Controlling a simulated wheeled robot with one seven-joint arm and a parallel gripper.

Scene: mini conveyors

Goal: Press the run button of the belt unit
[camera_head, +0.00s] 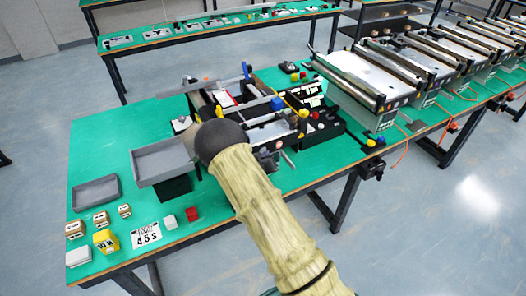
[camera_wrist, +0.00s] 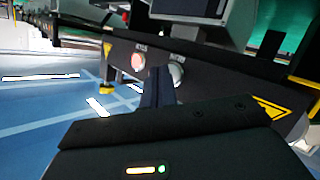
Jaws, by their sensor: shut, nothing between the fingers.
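The belt unit (camera_head: 297,128) stands on the green table in the head view, partly covered by my arm. The wrist view shows its dark front panel (camera_wrist: 215,85) close up. A round red button (camera_wrist: 138,62) with a small label above it sits on the panel, left of my fingertips. A round pale grey button (camera_wrist: 178,73) sits just right of them, partly covered. I cannot read which one is marked run. My gripper (camera_wrist: 159,72) is shut and empty, with its fingertips in front of the panel between the two buttons. Contact cannot be told. The head view hides the gripper behind my arm.
A yellow warning sticker (camera_wrist: 270,109) is on the panel's right. A grey tray (camera_head: 160,163), small boxes (camera_head: 75,229) and a "4.5 s" card (camera_head: 146,235) lie on the left of the table. More conveyors (camera_head: 365,80) stand on the right.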

